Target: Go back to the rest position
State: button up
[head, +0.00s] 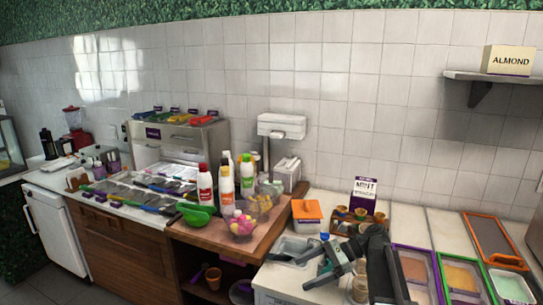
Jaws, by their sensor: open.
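My gripper (308,270) is at the lower middle right of the head view. Its two dark fingers point left and are apart, with nothing seen between them. It hangs over the pale worktop (275,283), in front of a metal-rimmed tub (291,246). My dark arm comes in from the lower right and hides part of the counter and some small cups. Whether the fingers touch anything below cannot be told.
Framed topping trays (460,276) lie to the right. Open air lies above the worktop.

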jog(key=s+a+f+n+h, duration=0.4)
jog(key=s+f+n+h, duration=0.3)
jog(key=s+f, duration=0.35)
jog(key=d+f+n+t+h, duration=0.1)
jog(key=d+f+n+h, duration=0.2)
jog(key=d+n+h, duration=0.3)
jog(key=d+n, duration=0.3)
jog(key=shift+d+n+t, duration=0.3)
jog(key=shift+d+n, duration=0.05)
jog(key=shift+n, duration=0.05)
jog(key=shift+w+f, duration=0.1)
